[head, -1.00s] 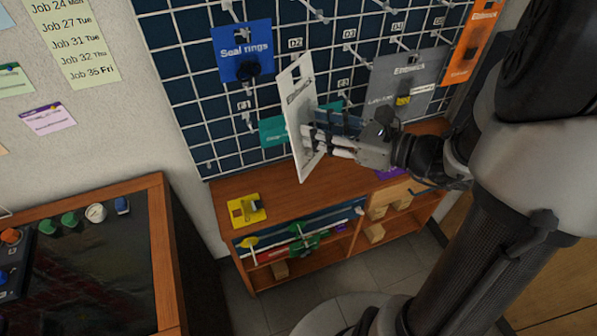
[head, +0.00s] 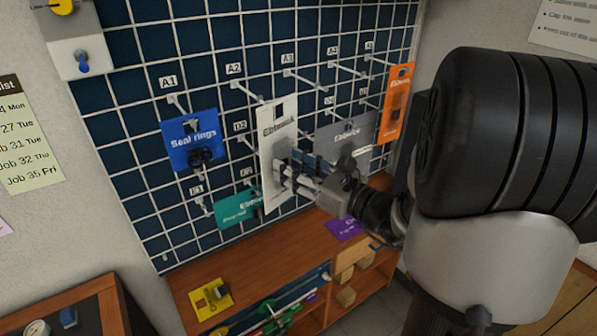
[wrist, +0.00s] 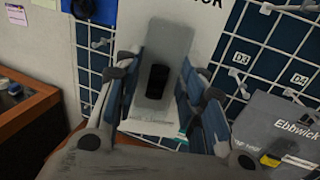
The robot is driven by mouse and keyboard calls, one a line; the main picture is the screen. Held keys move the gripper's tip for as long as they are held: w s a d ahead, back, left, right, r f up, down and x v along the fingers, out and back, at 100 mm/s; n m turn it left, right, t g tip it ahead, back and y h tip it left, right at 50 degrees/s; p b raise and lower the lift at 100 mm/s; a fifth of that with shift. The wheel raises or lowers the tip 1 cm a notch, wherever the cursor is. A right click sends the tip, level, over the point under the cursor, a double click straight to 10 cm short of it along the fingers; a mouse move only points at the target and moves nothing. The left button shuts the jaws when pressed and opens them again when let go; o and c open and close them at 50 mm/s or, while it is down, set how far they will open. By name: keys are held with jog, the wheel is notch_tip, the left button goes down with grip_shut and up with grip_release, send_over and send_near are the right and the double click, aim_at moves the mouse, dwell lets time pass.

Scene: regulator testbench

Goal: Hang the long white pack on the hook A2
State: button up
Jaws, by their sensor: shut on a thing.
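The long white pack (head: 278,135) is upright in front of the grid wall, with a hang hole near its top edge. My gripper (head: 290,175) is shut on it from the right side. In the wrist view the pack (wrist: 160,40) stands between the blue finger pads of my gripper (wrist: 155,90), with a dark item on its face. The hook A2 (head: 248,92) juts from the grid up and left of the pack's top. It appears empty, and the pack is apart from it. The distance in depth between them is hard to tell.
A blue Seal rings pack (head: 192,140) hangs left under A1. A grey pack (head: 342,138) and an orange pack (head: 396,103) hang to the right. A teal pack (head: 238,207) hangs low behind. A yellow pack (head: 210,298) lies on the wooden shelf (head: 260,262).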

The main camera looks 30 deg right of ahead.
jog(key=shift+w+a+f+b, duration=0.1)
jog(key=shift+w+f+b, duration=0.1)
jog(key=shift+w, duration=0.9)
jog(key=shift+w+f+b, duration=0.15)
jog(key=shift+w, duration=1)
jog(key=shift+w+a+f+b, duration=0.1)
jog(key=shift+w+f+b, duration=0.1)
jog(key=shift+w, duration=0.9)
jog(key=o, duration=1.2)
jog(key=shift+c, duration=0.2)
